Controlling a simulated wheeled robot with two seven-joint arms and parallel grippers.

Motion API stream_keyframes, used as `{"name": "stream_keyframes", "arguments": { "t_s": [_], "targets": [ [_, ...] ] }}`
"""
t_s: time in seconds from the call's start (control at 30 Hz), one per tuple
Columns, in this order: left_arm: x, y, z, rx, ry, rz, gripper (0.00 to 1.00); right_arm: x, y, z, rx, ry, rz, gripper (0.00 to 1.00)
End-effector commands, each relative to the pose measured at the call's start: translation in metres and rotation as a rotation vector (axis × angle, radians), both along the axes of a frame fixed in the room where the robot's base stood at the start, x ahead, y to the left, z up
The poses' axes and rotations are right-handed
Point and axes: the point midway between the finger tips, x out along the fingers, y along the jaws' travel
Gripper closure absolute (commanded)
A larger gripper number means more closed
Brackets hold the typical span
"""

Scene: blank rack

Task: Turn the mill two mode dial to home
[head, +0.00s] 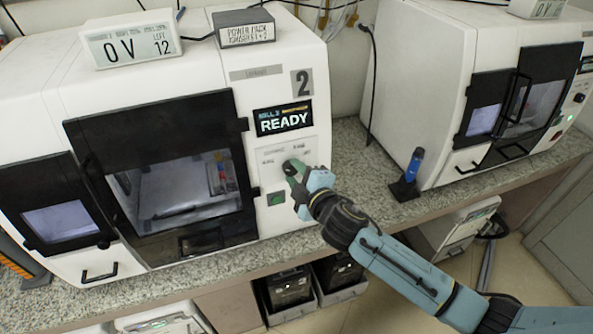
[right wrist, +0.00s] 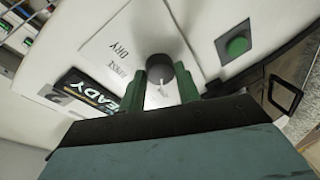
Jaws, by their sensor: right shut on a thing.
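Mill two (head: 165,60) is the white machine at the left of the head view, marked with a 2. Its screen (head: 283,119) reads READY. The mode dial (right wrist: 161,70) is a dark grey round knob on the front panel, and its end shows in the right wrist view. My right gripper (head: 292,170) covers the dial in the head view. Its green fingers (right wrist: 164,85) are shut on the dial, one on each side. A small white mark shows below the knob between the fingers. The dial's setting cannot be read. My left gripper is not in view.
A green button (head: 276,198) sits below the dial; it also shows in the right wrist view (right wrist: 237,46). The mill door (head: 240,150) is left of the dial. A blue-handled tool (head: 413,165) stands on the granite counter (head: 350,160) before another white machine (head: 425,80).

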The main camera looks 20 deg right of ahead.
Motion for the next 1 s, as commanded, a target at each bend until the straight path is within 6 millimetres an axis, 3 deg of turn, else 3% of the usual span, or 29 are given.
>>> {"name": "stream_keyframes", "arguments": {
  "t_s": [0.4, 0.43, 0.57, 1.0],
  "targets": [
    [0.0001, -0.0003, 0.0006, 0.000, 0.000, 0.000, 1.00, 0.0000, 0.0000, -0.0003, -0.009, 0.000, 0.001, 0.90],
    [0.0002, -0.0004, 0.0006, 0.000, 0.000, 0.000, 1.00, 0.0000, 0.0000, -0.0003, -0.009, 0.000, 0.001, 0.65],
    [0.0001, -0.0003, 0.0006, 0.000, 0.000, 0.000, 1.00, 0.0000, 0.0001, -0.0003, -0.008, 0.000, 0.001, 0.48],
    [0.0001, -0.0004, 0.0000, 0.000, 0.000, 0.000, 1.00, -0.0082, -0.0015, 0.0010, -0.006, 0.000, 0.001, 0.46]
  ]
}}
